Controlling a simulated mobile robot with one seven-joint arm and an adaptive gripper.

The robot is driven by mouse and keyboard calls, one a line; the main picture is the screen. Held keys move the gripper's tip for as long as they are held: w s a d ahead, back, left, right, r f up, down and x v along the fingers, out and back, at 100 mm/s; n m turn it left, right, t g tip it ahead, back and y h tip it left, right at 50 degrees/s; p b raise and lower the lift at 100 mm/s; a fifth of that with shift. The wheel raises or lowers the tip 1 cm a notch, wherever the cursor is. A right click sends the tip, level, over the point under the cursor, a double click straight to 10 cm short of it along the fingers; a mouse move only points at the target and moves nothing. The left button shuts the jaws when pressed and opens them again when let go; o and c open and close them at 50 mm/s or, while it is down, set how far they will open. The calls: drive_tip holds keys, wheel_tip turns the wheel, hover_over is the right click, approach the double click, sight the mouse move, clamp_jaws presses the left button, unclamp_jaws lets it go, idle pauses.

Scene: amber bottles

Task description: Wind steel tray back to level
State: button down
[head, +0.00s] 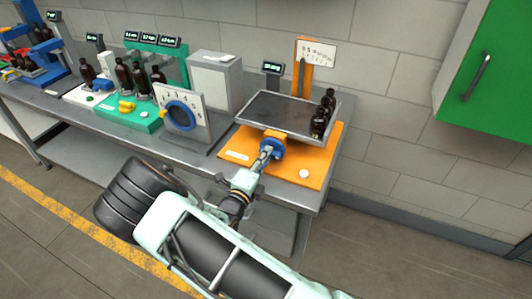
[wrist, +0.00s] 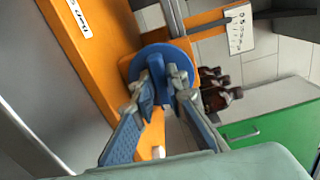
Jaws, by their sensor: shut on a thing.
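The steel tray (head: 285,108) stands over an orange base (head: 318,172) on the bench. It looks tilted down toward the right, but the exact angle is hard to tell. Several amber bottles (head: 319,122) stand bunched at its right end; they also show in the wrist view (wrist: 222,98). A blue round knob (head: 278,150) sits on the orange block at the tray's front. My gripper (wrist: 166,84) is shut on the knob's raised bar (wrist: 158,82), with one finger on each side. In the head view my gripper (head: 266,153) partly hides the knob.
An orange post with a white scale card (head: 316,52) and a small display (head: 272,67) stand behind the tray. A numbered dial panel (head: 183,112) and grey box (head: 215,80) stand left. A green cabinet (head: 490,70) hangs right.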

drive_tip(key=shift+n, duration=0.5)
drive_tip(key=c, duration=1.9)
unclamp_jaws()
drive_tip(key=shift+c, duration=0.2)
drive_tip(key=shift+s, duration=0.1)
drive_tip(key=v, duration=1.2)
